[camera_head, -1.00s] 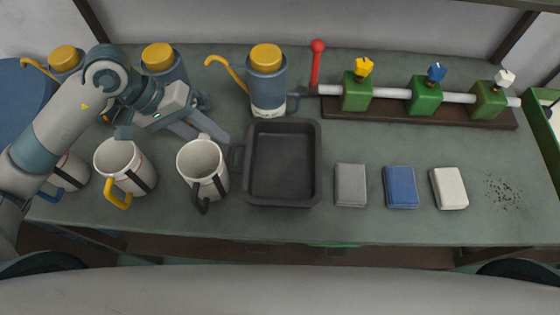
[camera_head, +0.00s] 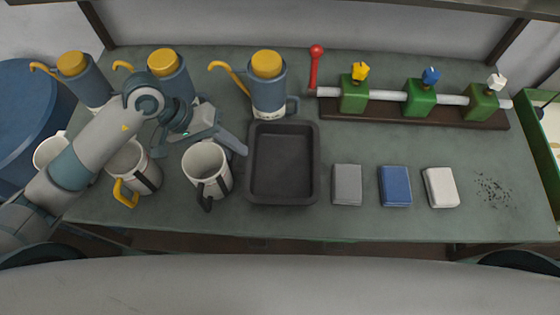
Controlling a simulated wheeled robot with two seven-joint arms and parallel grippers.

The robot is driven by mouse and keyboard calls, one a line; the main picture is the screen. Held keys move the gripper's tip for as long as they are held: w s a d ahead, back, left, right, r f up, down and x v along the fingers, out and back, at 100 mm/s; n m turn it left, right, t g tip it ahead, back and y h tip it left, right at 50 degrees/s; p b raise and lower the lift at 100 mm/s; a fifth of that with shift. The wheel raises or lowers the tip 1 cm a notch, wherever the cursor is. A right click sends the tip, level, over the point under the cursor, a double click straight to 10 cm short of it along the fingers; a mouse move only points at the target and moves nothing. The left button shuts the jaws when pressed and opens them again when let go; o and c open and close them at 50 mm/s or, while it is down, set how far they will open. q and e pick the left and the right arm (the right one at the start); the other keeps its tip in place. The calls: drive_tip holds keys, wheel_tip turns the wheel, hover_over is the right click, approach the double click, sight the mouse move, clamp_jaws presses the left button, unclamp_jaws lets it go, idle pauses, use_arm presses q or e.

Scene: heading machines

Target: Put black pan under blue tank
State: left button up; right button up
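The black pan (camera_head: 283,198) is a deep rectangular tray lying flat and empty on the green-grey table, left of its middle. The large blue tank (camera_head: 32,125) stands on the floor beyond the table's left end, partly cut off by the picture's edge and hidden by my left arm. My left gripper (camera_head: 226,146) is over the table just left of the pan, above the black-handled mug. Its fingers look apart, and one fingertip is close to the pan's left rim, where the small handle is now mostly hidden. Contact cannot be told. My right gripper is not in view.
White mugs (camera_head: 208,172) stand left of the pan. Blue jugs with yellow lids (camera_head: 267,90) stand behind. A pipe with green valves (camera_head: 420,100) lies at the back right. Grey, blue and white blocks (camera_head: 395,187) lie right of the pan. A green bin (camera_head: 552,190) is at far right.

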use_arm(q)
clamp_jaws()
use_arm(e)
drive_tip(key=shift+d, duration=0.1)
use_arm(q)
drive_tip(key=shift+r, duration=0.1)
